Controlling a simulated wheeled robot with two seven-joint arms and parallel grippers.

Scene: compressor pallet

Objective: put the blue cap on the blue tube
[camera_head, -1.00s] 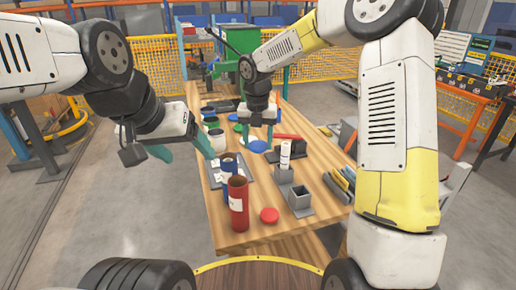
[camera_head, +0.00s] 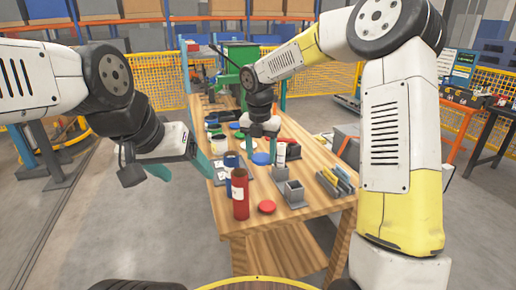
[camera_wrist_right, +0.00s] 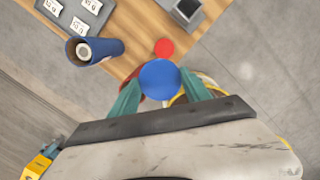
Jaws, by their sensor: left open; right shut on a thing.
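The blue cap (camera_head: 261,159) is a round disc held at my right gripper's fingertips (camera_head: 263,146), above the table. In the right wrist view the cap (camera_wrist_right: 160,80) is between the two teal fingers. My left gripper (camera_head: 181,170) is open and empty, left of the table.
The red tube (camera_head: 240,196) stands near the front edge with a red cap (camera_head: 267,207) beside it. Grey square holders (camera_head: 294,193) and a white tube (camera_head: 280,153) are to the right. Pots and lids lie farther back. The floor left of the table is clear.

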